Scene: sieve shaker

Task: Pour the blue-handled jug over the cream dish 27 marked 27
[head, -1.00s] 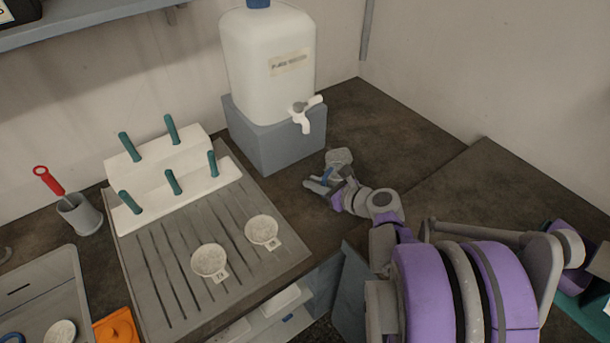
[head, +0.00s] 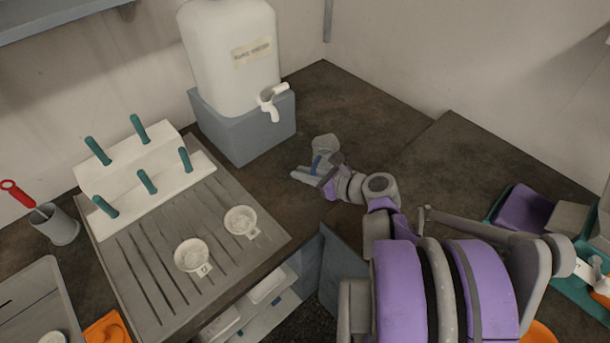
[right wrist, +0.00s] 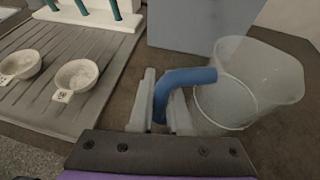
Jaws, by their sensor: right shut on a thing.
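The clear jug (head: 325,146) with a blue handle is in my right gripper (head: 316,172), right of the drainboard and in front of the water container. In the right wrist view the gripper (right wrist: 165,112) is shut on the blue handle (right wrist: 186,78), and the jug's clear body (right wrist: 245,85) looks roughly upright. Two cream dishes, a nearer one (head: 193,257) and a farther one (head: 240,221), sit on the drainboard, left of the jug. Their tags are too small to read, so I cannot tell which is 27. My left gripper is not in view.
The grey grooved drainboard (head: 150,285) carries a white rack (head: 130,170) with teal pegs. A white container with a tap (head: 235,60) stands on a grey block (head: 240,130) behind. A grey cup (head: 55,224) holds a red tool. The dark counter (head: 380,110) behind the jug is clear.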

